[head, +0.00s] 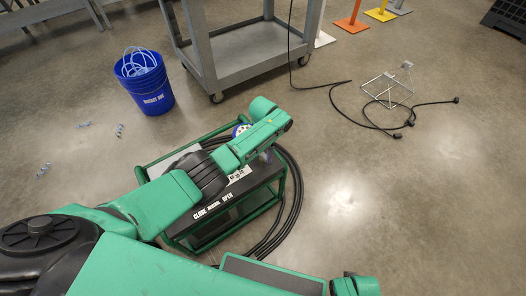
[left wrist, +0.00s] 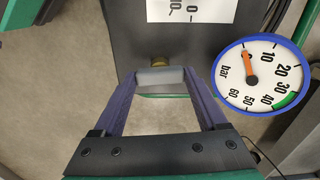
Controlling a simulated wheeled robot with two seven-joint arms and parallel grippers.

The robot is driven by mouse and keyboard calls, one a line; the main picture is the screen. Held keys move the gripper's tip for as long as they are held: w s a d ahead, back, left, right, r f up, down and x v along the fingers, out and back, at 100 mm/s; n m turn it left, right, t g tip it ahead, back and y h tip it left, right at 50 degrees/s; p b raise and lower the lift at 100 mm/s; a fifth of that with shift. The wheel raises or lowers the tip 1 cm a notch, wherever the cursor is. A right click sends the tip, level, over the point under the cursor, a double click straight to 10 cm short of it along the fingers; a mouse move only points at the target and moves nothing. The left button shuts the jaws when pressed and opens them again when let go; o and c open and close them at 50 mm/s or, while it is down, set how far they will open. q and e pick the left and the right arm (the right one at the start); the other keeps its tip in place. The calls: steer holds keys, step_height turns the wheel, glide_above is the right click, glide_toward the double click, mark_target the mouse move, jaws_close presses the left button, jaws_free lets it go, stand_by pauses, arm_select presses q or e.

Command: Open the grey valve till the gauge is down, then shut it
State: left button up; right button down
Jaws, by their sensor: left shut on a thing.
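The grey valve handle (left wrist: 161,77) shows in the left wrist view, with a brass stem behind it. My left gripper (left wrist: 162,84) is shut on this handle, one purple finger on each side. The gauge (left wrist: 262,76) has a blue rim and a white face marked in bar. Its orange needle points up, just left of the 10, near the low end of the scale. The gauge also shows partly in the head view (head: 241,130), behind my left arm. The arm hides the valve there. My right gripper is not in view.
The green-framed cart (head: 283,192) carries a CLOSE, NORMAL, OPEN label and coiled black hoses. A blue bucket (head: 146,88) stands behind it at left. A grey trolley (head: 247,52) stands at the back. A wire stand (head: 388,88) and black cable lie at right.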

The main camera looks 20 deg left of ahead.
arm_select(q)
steer(key=shift+m, duration=0.4)
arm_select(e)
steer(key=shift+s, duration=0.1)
arm_select(q)
steer(key=o, duration=1.3)
steer(key=shift+r, duration=0.1)
steer(key=shift+r, duration=0.25)
step_height(320, 180, up, 9)
steer(key=p, duration=0.5)
step_height(320, 180, up, 5)
steer(key=p, duration=0.1)
glide_above(263, 154)
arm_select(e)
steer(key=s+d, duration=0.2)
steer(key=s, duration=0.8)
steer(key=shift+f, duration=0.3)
